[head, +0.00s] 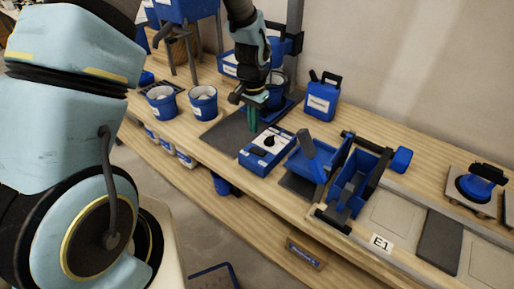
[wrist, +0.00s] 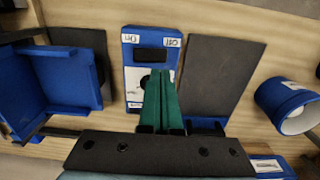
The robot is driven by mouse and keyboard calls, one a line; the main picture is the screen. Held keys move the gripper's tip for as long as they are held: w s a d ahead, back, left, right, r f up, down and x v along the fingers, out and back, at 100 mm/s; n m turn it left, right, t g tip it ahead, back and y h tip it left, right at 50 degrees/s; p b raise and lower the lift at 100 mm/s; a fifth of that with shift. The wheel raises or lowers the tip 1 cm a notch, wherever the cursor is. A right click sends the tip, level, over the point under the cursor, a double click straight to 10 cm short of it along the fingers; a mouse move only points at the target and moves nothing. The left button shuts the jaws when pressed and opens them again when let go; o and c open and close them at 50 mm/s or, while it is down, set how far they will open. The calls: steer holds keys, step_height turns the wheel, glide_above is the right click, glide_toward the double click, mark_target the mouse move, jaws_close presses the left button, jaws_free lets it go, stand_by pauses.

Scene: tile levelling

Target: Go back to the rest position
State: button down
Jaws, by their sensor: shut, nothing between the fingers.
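My gripper (head: 254,118) hangs over the bench beside the blue control box (head: 267,147). In the wrist view the green fingers of my gripper (wrist: 167,78) lie side by side, shut with nothing between them. They overlap the blue box with the labels On and Off (wrist: 150,60) in that picture and hide part of its dial. I cannot tell the exact height of the fingertips above the bench.
A dark mat (wrist: 210,75) lies right of the box. Blue buckets (head: 203,103) stand farther left, a blue jug (head: 322,97) behind, and a blue tray holder (head: 355,182) to the right.

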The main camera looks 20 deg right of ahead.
steer(key=w+a+r+n, duration=0.1)
steer(key=a+r+n, duration=0.2)
steer(key=a+r, duration=0.35)
steer(key=w+a+r+n, duration=0.2)
steer(key=a+r, duration=0.1)
steer(key=a, duration=0.6)
steer(key=s+a+r+n, duration=0.3)
steer(key=a, duration=0.4)
steer(key=s+a+r+n+t, duration=0.1)
steer(key=s+a+r+n, duration=0.1)
steer(key=a, duration=0.5)
steer(key=shift+s+a+r+n+t, duration=0.3)
steer(key=shift+s+a+r+n, duration=0.15)
steer(key=shift+s, duration=0.55)
